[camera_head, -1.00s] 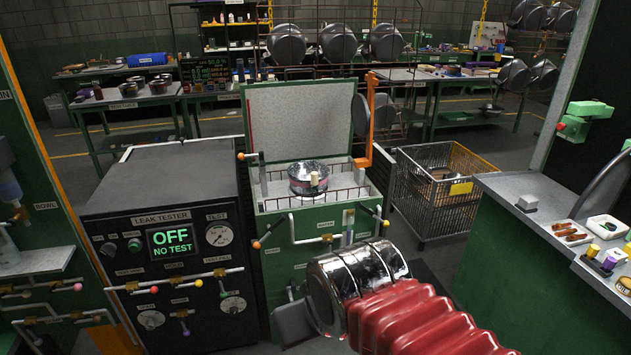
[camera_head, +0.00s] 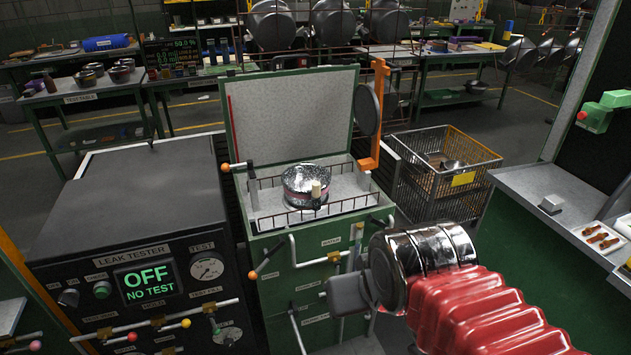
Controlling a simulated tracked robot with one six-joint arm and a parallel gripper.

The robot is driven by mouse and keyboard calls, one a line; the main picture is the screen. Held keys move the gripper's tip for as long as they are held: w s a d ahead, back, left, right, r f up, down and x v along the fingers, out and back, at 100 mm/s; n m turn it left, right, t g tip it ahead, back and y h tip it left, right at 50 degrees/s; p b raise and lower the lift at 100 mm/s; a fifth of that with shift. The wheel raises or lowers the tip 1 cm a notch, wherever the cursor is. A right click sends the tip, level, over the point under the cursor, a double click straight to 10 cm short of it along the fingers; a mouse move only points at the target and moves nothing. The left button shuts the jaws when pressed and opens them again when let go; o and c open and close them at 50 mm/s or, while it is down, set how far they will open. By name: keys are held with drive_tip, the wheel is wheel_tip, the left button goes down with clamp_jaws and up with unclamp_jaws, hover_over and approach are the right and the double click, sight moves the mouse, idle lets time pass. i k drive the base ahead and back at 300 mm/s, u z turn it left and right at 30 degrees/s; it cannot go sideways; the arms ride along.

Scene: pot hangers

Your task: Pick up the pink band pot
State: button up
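A speckled metal pot (camera_head: 303,185) with a pinkish band sits upright in the wire-railed bay of the open green leak-test cabinet (camera_head: 290,108). A small tan peg or knob shows at the pot's front. My gripper (camera_head: 346,294) is a grey shape at the end of my red-sleeved arm, in front of the cabinet and lower right of the pot. It is apart from the pot. Its fingers cannot be made out, and my metal wrist hides part of it.
The leak tester console (camera_head: 150,280) reads OFF, NO TEST, left of the cabinet. An orange arm (camera_head: 375,115) with a round lid stands at the bay's right. A wire cart (camera_head: 440,175) is behind right. A counter (camera_head: 560,220) with trays is at right. Pots hang at the back.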

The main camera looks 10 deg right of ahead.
sight(297, 180)
drive_tip(key=u, duration=0.2)
drive_tip(key=i, duration=1)
drive_tip(key=u, duration=0.45)
